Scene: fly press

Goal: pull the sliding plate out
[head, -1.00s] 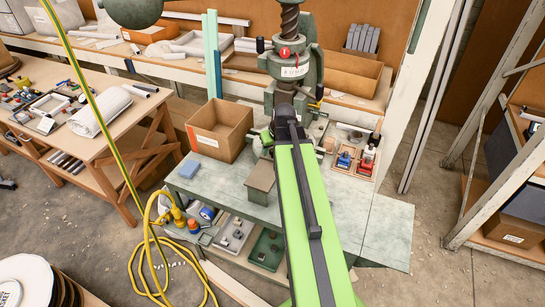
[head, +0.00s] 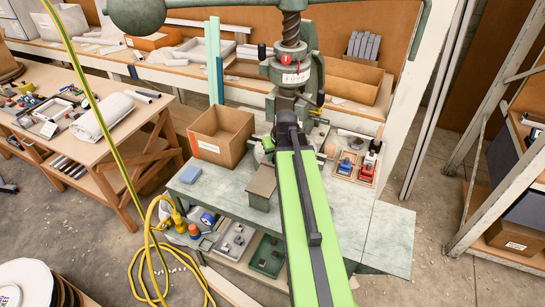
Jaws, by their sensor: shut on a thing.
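The green fly press (head: 290,72) stands on a grey-green bench, with its screw and ball arm above. My gripper (head: 286,122) reaches the foot of the press, and its black wrist end shows from behind. The fingertips are hidden behind my own arm. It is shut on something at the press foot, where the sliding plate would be. I cannot see the sliding plate clearly, as my arm covers that spot.
A wooden tray (head: 356,168) with red and blue items lies right. A yellow hose (head: 146,240) lies at the left.

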